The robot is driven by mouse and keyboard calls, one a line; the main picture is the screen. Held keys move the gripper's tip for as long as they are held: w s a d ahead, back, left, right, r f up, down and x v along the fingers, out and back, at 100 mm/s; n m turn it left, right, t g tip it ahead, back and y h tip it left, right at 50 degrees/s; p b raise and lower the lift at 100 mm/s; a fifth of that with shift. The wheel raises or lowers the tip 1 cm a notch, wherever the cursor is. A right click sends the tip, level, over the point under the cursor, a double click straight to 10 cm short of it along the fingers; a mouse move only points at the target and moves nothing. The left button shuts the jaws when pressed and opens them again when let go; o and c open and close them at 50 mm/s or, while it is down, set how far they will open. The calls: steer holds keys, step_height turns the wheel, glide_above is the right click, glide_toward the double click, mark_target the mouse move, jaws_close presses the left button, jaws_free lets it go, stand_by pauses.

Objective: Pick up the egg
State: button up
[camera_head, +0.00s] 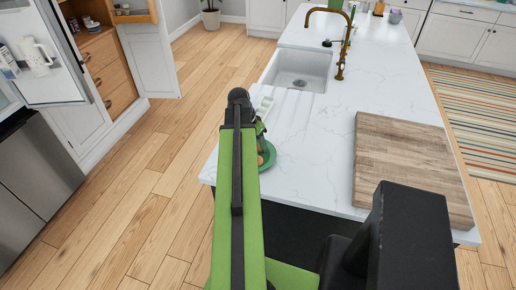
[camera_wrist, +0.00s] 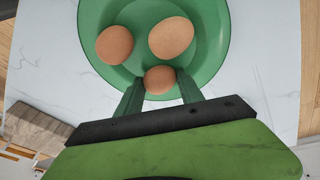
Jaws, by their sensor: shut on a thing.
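Three brown eggs show in the wrist view in a green bowl (camera_wrist: 105,60). The nearest egg (camera_wrist: 159,79) is between the two green fingers of my gripper (camera_wrist: 159,88), which is shut on it near the bowl's rim. Another egg (camera_wrist: 114,44) lies to the left and a third egg (camera_wrist: 171,37) to the upper right, both apart from the fingers. In the head view the bowl (camera_head: 268,163) sits on the white counter, partly hidden behind my green arm, and my gripper (camera_head: 262,145) is over it.
A wooden board (camera_head: 405,165) lies on the counter to the right. A white sink (camera_head: 298,70) with a brass faucet (camera_head: 343,45) is farther back. Marble counter between bowl and board is clear. An open fridge door (camera_head: 45,55) stands at the left.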

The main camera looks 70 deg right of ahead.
step_height(320, 180, up, 5)
steer(key=p, duration=0.4)
steer(key=shift+f, duration=0.2)
steer(key=s+d+r+p, duration=0.6)
steer(key=s+p, duration=0.1)
steer(key=s, duration=0.2)
steer(key=w+d+f+b, duration=0.1)
steer(key=w+d+b, duration=0.1)
steer(key=w+d, duration=0.3)
steer(key=w+d+f+b, duration=0.2)
steer(key=w+d, duration=0.3)
steer(key=w, duration=0.6)
steer(key=shift+f, duration=0.3)
steer(key=shift+f, duration=0.1)
steer(key=shift+f+b, duration=0.95)
steer(key=shift+b, duration=0.15)
steer(key=shift+f+b, duration=1.5)
